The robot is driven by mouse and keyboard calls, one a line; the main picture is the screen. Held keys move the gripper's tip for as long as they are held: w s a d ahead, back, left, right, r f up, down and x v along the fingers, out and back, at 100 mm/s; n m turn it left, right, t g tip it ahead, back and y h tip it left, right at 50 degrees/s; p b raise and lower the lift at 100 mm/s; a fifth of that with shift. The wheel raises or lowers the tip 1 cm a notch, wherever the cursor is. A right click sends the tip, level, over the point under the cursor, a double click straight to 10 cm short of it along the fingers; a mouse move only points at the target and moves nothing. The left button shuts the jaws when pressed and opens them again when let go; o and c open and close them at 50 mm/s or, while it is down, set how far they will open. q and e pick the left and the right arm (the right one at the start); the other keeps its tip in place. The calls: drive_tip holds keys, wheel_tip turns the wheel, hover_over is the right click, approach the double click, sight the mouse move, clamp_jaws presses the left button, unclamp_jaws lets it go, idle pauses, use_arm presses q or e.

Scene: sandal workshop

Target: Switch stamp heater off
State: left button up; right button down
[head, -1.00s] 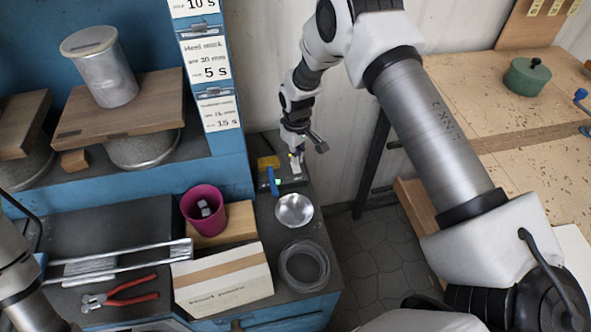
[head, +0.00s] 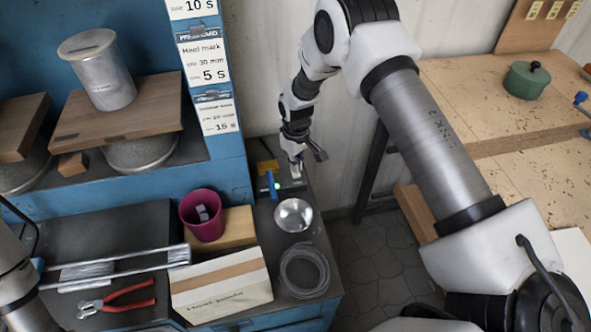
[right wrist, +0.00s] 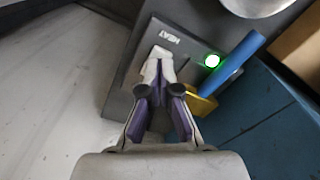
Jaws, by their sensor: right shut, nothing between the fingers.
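The stamp heater (head: 291,184) is a small dark box on the bench against the wall, marked HEAT in the right wrist view (right wrist: 183,43). A green light (right wrist: 212,60) glows on it, also seen in the head view (head: 277,186). A pale switch (right wrist: 160,52) sits beside the HEAT label. My right gripper (right wrist: 159,74) is shut and empty, its tips at the near end of the switch; I cannot tell whether they touch. It also shows over the heater in the head view (head: 297,170). My left gripper is out of view.
A blue handle (right wrist: 236,62) and a yellow block (right wrist: 200,101) are close beside the heater. A metal bowl (head: 293,215), a coiled tube (head: 304,270) and a magenta cup (head: 202,215) stand nearer. The blue press frame rises at left.

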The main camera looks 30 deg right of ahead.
sight(297, 175)
drive_tip(key=shift+f+b, duration=0.8)
drive_tip(key=shift+f, duration=0.45)
idle(1.0)
drive_tip(key=shift+r, duration=0.1)
wheel_tip(297, 175, up, 2)
drive_tip(key=shift+r+p, duration=0.1)
drive_tip(key=shift+p, duration=0.85)
drive_tip(key=shift+r+p, duration=1.65)
drive_tip(key=shift+r, duration=0.7)
drive_tip(key=shift+f, duration=0.1)
